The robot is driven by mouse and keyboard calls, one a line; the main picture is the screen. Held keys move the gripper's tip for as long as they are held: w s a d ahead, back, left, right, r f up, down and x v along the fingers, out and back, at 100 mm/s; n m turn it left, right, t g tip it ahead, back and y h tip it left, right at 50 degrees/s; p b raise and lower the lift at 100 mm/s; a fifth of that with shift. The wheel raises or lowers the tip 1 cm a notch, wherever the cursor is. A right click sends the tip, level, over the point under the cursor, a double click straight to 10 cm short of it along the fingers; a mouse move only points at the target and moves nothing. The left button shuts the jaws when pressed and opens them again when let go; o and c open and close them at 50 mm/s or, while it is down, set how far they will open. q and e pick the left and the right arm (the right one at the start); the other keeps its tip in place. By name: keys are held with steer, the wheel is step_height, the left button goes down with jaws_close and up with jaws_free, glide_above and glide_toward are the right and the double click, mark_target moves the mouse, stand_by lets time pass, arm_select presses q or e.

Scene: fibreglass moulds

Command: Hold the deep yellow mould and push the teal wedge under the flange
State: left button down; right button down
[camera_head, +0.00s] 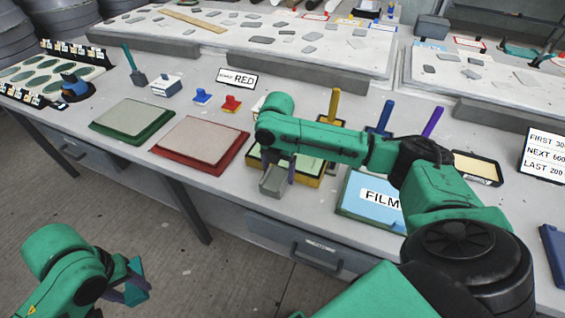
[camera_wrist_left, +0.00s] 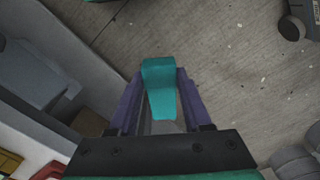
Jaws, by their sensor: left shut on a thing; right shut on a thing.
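The deep yellow mould (camera_head: 313,181) sits on the table right of the red mould, its near-left part hidden behind my right arm. My right gripper (camera_head: 281,178) is at its near edge, shut on the mould; the exact contact is partly hidden. A grey block-like piece shows beside the fingers there. My left gripper (camera_head: 132,287) is low at the left, in front of the table and over the floor. It is shut on the teal wedge (camera_head: 137,274). In the left wrist view the teal wedge (camera_wrist_left: 159,85) sticks out between the purple fingers.
The red mould (camera_head: 244,158) and green mould (camera_head: 153,137) lie left of the yellow one. A blue panel marked FILM (camera_head: 350,207) lies right. A drawer handle (camera_head: 312,258) juts from the table front. Upright yellow (camera_head: 334,103), blue and purple handles stand behind.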

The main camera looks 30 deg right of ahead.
stand_by(0.3)
jaws_free()
steer(key=shift+r, duration=0.1)
steer(key=shift+r, duration=0.1)
